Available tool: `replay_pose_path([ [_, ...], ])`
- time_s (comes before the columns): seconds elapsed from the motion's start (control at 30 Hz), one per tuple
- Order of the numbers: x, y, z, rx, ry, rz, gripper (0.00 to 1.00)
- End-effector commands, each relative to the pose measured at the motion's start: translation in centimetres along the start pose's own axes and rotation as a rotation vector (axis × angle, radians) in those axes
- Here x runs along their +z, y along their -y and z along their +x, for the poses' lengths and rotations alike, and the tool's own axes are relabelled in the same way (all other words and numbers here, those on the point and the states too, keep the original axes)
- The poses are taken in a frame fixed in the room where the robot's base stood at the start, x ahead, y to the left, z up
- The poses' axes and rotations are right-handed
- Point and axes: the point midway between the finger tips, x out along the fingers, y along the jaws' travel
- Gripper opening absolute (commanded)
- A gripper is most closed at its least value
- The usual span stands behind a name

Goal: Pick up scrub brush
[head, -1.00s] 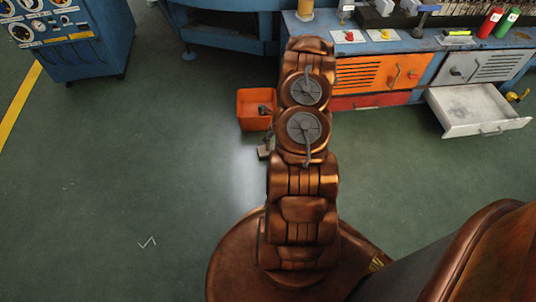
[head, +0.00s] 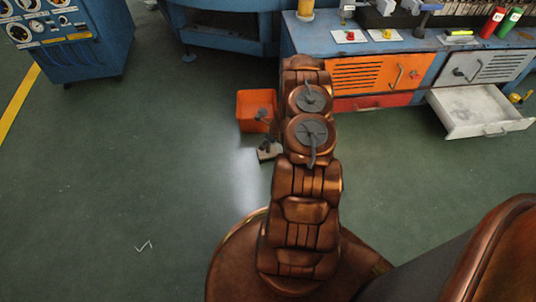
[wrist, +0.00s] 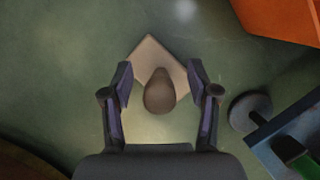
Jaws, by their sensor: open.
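The scrub brush, as I take it, is a pale beige, square-cornered block (wrist: 150,54) with a rounded brown knob (wrist: 159,92) on top, low over the green floor. In the wrist view, my gripper (wrist: 160,78) is open, with one finger on each side of the brush. I cannot tell whether the fingers touch it. In the head view, the pale base of the brush (head: 267,154) shows just left of my arm, in front of the orange bin. My arm hides most of the gripper there.
An orange bin (head: 247,106) stands on the floor close by and also shows in the wrist view (wrist: 284,16). A grey disc (wrist: 250,111) and a blue structure (wrist: 262,140) lie right of the gripper. A blue workbench (head: 310,30) has an open drawer (head: 470,108). Floor is clear at left.

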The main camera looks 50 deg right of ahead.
Motion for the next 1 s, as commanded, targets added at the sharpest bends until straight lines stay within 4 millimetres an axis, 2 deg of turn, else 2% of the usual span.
replay_pose_path([
  [0.3, -0.01, -0.06, 0.36, 0.001, 0.0, 0.001, 0.6],
  [0.87, -0.02, -0.08, 0.37, 0.001, 0.0, 0.0, 0.02],
  [1.0, -0.02, -0.09, 0.37, 0.002, 0.0, 0.0, 0.0],
])
